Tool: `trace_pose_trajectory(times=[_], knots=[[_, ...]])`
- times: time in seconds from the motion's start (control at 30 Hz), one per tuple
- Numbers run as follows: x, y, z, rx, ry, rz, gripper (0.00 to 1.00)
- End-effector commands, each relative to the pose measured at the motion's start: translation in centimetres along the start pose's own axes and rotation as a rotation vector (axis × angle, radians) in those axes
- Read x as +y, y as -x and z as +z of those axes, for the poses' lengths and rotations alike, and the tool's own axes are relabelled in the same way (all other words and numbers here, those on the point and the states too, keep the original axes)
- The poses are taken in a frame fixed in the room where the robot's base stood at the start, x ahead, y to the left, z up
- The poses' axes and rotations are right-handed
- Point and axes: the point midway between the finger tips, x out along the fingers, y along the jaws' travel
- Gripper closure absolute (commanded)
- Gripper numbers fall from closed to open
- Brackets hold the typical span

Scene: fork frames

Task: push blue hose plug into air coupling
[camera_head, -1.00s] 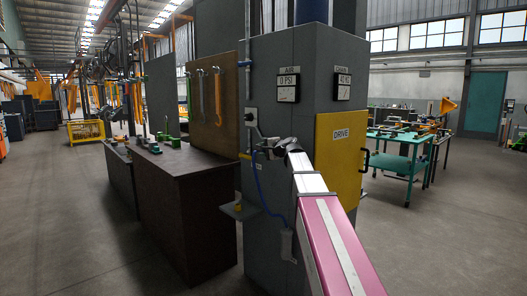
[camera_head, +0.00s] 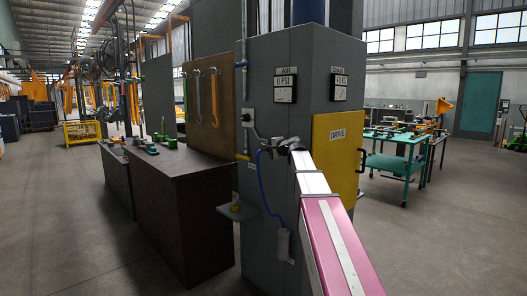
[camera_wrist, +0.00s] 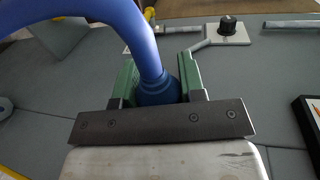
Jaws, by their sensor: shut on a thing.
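My gripper (camera_head: 270,147) is in front of the grey column. In the wrist view its green fingers (camera_wrist: 158,85) are shut on the blue hose plug (camera_wrist: 157,90). The blue hose (camera_wrist: 110,15) arches from the plug to the upper left. In the head view the hose (camera_head: 261,185) hangs from the gripper to a pale cylinder (camera_head: 283,244) on the column. A grey fitting (camera_head: 247,117) with an angled arm, perhaps the air coupling's mount, sits up and left of the gripper. Its plate with a black knob (camera_wrist: 228,26) shows in the wrist view. The plug's tip and the coupling mouth are hidden.
A yellow DRIVE panel (camera_head: 337,150) is right of the gripper. A small shelf (camera_head: 237,212) juts out lower left. A dark cabinet (camera_head: 190,205) stands left.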

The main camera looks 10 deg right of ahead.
Motion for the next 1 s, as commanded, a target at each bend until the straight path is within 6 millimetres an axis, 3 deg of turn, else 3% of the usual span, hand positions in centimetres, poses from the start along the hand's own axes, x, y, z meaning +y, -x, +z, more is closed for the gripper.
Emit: trace_pose_trajectory(times=[0.27,1.0], knots=[[-0.01,-0.04,-1.45,0.0,0.0,0.0,0.88],[-0.03,0.02,-1.48,0.0,0.0,0.0,0.88]])
